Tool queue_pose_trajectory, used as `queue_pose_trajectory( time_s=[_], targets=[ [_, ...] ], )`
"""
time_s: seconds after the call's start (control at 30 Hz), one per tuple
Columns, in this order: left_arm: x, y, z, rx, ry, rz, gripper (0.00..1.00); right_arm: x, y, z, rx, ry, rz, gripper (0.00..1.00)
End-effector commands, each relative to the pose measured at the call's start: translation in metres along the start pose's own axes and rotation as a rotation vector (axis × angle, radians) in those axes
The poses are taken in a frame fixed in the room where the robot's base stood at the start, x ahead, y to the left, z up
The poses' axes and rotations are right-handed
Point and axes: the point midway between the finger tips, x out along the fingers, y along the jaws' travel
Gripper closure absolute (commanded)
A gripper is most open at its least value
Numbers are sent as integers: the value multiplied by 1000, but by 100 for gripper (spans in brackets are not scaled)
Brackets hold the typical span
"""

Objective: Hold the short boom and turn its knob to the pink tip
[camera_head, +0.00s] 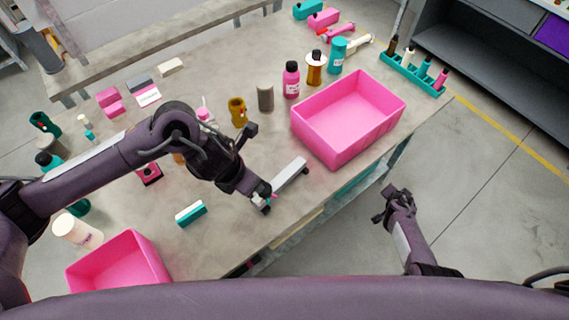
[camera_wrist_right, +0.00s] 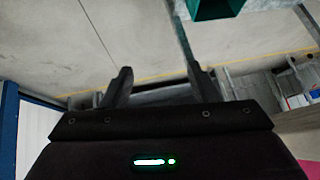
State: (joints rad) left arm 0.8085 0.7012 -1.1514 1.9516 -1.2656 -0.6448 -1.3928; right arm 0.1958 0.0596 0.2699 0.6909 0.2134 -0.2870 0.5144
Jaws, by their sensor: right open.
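A short light-grey bar with dark ends, apparently the short boom (camera_head: 288,179), lies near the table's front edge in the head view. My left gripper (camera_head: 263,197) is at its near left end, fingers down around or against it. A small pink and teal piece shows beside those fingertips, possibly the knob and its tips; it is too small to tell where the knob points. The left fingers' closure is unclear. My right gripper (camera_head: 388,205) is beyond the table's front edge, over the floor. In the right wrist view its fingers (camera_wrist_right: 160,86) are apart with nothing between them.
A large pink bin (camera_head: 330,142) stands right of the boom, and another pink bin (camera_head: 120,262) at the near left. A teal and white block (camera_head: 191,213) lies left of the boom. Bottles and a grey cylinder (camera_head: 265,97) stand behind. Free floor lies around my right gripper.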

Motion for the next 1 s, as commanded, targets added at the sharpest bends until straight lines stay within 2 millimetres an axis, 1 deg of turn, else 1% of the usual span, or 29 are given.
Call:
queue_pose_trajectory(
  time_s=[0.03,0.07,0.1,0.17,0.2,0.27,0.3,0.37,0.4,0.43,0.47,0.5,0.57,0.6,0.63,0.67,0.7,0.73,0.77,0.8,0.87,0.9,0.97,1.0],
  targets=[
    [0,0,0,0,0,0,64,0,-14,-32,92,36,-5,45],
    [0,0,0,0,0,0,64,-1,-19,-49,150,55,-5,45],
    [0,0,0,0,0,0,64,-3,-26,-72,229,80,-7,45],
    [0,0,0,0,0,0,64,-7,-37,-107,353,116,-13,45],
    [0,0,0,0,0,0,64,-10,-43,-130,439,138,-19,45],
    [0,0,0,0,0,0,64,-17,-51,-164,575,169,-28,45],
    [0,0,0,0,0,0,64,-22,-56,-187,668,188,-37,45],
    [0,0,0,0,0,0,64,-31,-64,-221,813,213,-55,45],
    [0,0,0,0,0,0,64,-38,-72,-243,898,222,-75,45],
    [0,0,0,0,0,0,64,-44,-81,-258,948,223,-95,45],
    [0,0,0,0,0,0,64,-49,-93,-269,971,215,-120,45],
    [0,0,0,0,0,0,64,-55,-111,-280,964,199,-160,45],
    [0,0,0,0,0,0,64,-64,-144,-288,881,167,-225,45],
    [0,0,0,0,0,0,64,-70,-166,-290,802,148,-269,45],
    [0,0,0,0,0,0,64,-75,-184,-290,736,133,-303,45],
    [0,0,0,0,0,0,64,-80,-201,-290,663,120,-337,45],
    [0,0,0,0,0,0,64,-88,-224,-286,562,105,-382,45],
    [0,0,0,0,0,0,64,-94,-240,-283,484,94,-415,45],
    [0,0,0,0,0,0,64,-100,-257,-279,403,85,-448,45],
    [0,0,0,0,0,0,64,-110,-278,-272,295,75,-492,45],
    [0,0,0,0,0,0,64,-125,-309,-260,127,65,-559,45],
    [0,0,0,0,0,0,64,-136,-328,-251,14,61,-603,45],
    [0,0,0,0,0,0,64,-152,-355,-235,-158,59,-669,45],
    [0,0,0,0,0,0,64,-164,-372,-222,-277,59,-714,45]
  ],
)
